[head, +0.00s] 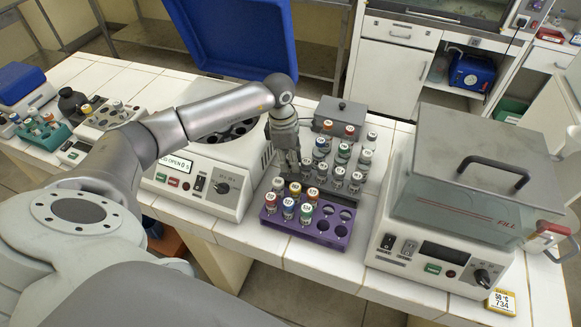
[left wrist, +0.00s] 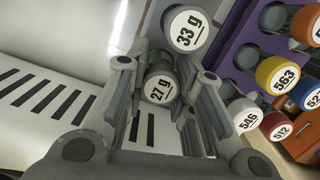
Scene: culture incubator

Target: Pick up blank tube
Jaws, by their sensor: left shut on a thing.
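My left gripper (head: 293,166) reaches down at the left end of the grey rack (head: 325,182), between the centrifuge and the tubes. In the left wrist view its fingers (left wrist: 166,98) are closed around a grey-capped tube labelled 27 g (left wrist: 159,87). A second grey-capped tube labelled 33 g (left wrist: 185,28) stands just beyond the fingers. In the head view the gripper hides the held tube, and I cannot tell whether its lower end is still in the rack. My right gripper is not in view.
A purple rack (head: 268,220) with several coloured-cap tubes stands in front. The centrifuge (head: 209,186) with its blue lid (head: 235,38) open is to the left. A lidded water bath (head: 455,210) is to the right. A small grey box (head: 340,113) stands behind the tubes.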

